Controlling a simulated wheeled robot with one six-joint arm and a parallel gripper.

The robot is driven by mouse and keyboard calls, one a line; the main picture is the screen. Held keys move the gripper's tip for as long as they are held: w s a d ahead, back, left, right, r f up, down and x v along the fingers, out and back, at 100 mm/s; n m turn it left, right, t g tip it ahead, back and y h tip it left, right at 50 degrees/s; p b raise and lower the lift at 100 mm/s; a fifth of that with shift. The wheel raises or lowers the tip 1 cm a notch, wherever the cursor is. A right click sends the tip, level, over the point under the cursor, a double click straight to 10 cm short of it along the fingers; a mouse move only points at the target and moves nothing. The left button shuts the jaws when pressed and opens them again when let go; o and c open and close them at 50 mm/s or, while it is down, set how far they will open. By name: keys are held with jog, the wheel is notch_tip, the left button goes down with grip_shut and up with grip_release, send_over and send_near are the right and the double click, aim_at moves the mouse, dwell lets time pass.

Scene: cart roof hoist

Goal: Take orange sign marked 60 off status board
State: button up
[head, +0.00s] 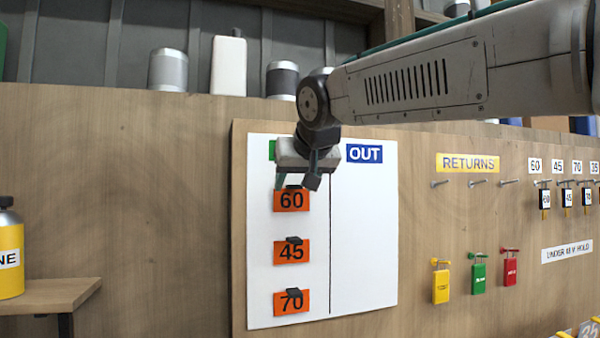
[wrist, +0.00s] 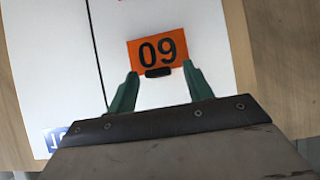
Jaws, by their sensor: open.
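The orange sign marked 60 (head: 291,201) hangs near the top of the left column of the white status board (head: 363,230). A small dark tab sits at its upper edge. My gripper (head: 297,185) is just above the sign in the head view. In the wrist view, the sign (wrist: 158,51) appears upside down, with its dark tab (wrist: 158,72) between the green fingers of my gripper (wrist: 158,80). The fingers are apart and hold nothing. I cannot tell whether a finger touches the sign.
Orange signs marked 45 (head: 291,252) and 70 (head: 291,302) hang below. A blue OUT label (head: 364,153) tops the right column, which is bare. Coloured tags hang by the RETURNS label (head: 467,163). A yellow bottle (head: 11,250) stands on a shelf at left.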

jog(key=shift+w, duration=0.15)
grip_shut()
jog(key=shift+s+d, duration=0.2)
jog(key=shift+s, duration=0.55)
jog(key=shift+s+d, duration=0.2)
jog(key=shift+s, duration=0.55)
dwell(1.1)
jog(key=shift+s+d, duration=0.3)
jog(key=shift+s, duration=0.65)
jog(key=shift+s+d, duration=0.25)
jog(key=shift+s, duration=0.7)
jog(key=shift+s+d, duration=0.3)
jog(key=shift+s, duration=0.65)
